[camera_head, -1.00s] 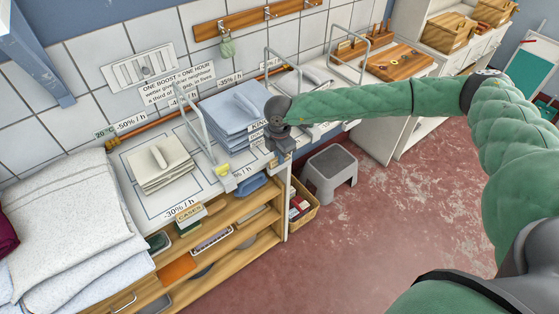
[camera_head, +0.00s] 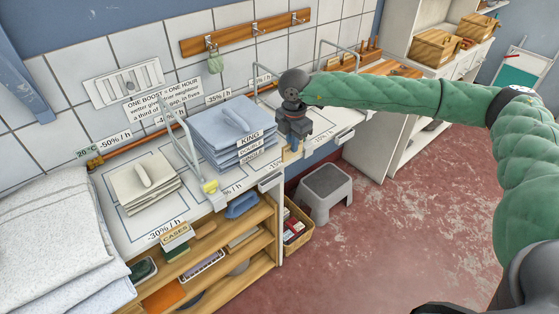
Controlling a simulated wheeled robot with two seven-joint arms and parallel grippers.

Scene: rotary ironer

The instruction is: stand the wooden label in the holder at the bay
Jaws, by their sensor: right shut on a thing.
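My right gripper (camera_head: 293,145) is over the front edge of the counter, just right of the folded blue stack. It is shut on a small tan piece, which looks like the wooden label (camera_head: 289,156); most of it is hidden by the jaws. A label reading CASES (camera_head: 175,235) stands at the counter's front edge below the cream stack. Labels reading KING (camera_head: 250,138), DOUBLE and SINGLE show on the blue stack's front. I cannot make out an empty holder near the gripper. My left gripper is out of view.
Folded cream cloths (camera_head: 140,185) and folded blue cloths (camera_head: 222,118) lie on the counter, with metal hoops between bays. A yellow block (camera_head: 211,187) sits at one hoop's foot. A grey stool (camera_head: 326,190) and a wooden box (camera_head: 297,228) stand below.

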